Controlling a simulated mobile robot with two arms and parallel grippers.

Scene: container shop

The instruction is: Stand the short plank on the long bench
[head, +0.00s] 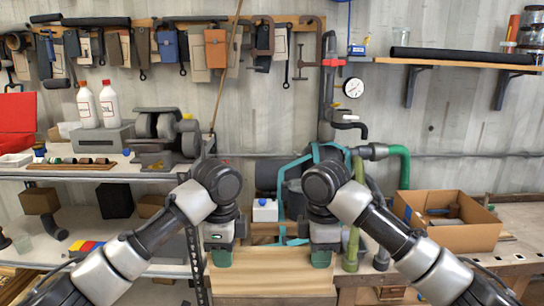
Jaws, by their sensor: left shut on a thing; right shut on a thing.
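A short plank (270,272) of pale wood with horizontal grain is at the bottom centre, directly in front of me. Its lower edge is hard to make out near the frame's bottom. My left gripper (221,256) is shut on the plank near its upper left end. My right gripper (320,257) is shut on it near its upper right end. Both grippers point down, and their fingertips are partly hidden. A wooden bench (510,253), possibly the long bench, runs along the wall at the right. I cannot tell whether the plank touches anything below.
An open cardboard box (455,236) stands on the right bench. At the left, a pale work table (120,171) holds white bottles (110,104) and a grey machine (165,133). Green pipes (400,165) and a blue frame (284,195) stand behind the grippers.

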